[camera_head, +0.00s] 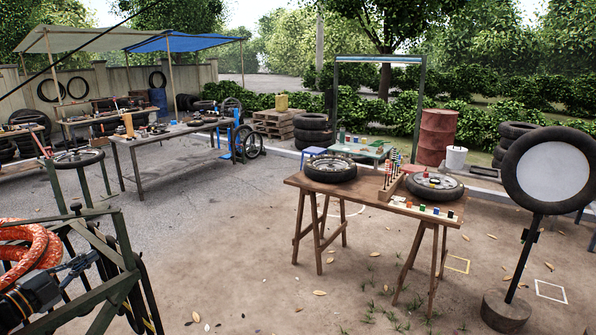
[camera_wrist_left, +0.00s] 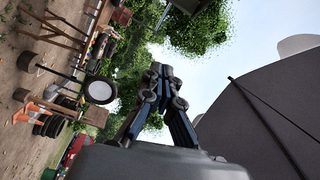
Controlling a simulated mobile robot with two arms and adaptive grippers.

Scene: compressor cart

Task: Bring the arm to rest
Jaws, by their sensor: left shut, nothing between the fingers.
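My left gripper (camera_head: 84,264) is low at the left edge of the head view, in front of a green metal cart frame (camera_head: 122,245) with an orange hose (camera_head: 38,243). In the left wrist view, its two dark fingers (camera_wrist_left: 163,76) come together at the tips, with nothing between them. I cannot tell from the head view how close the gripper is to the frame. My right gripper is in neither view.
A wooden trestle table (camera_head: 330,190) with wheels and small coloured parts stands right of centre. A round white panel in a tyre (camera_head: 552,172) stands on a post at the right. Workbenches (camera_head: 165,135) stand behind at the left. The dirt ground between is open.

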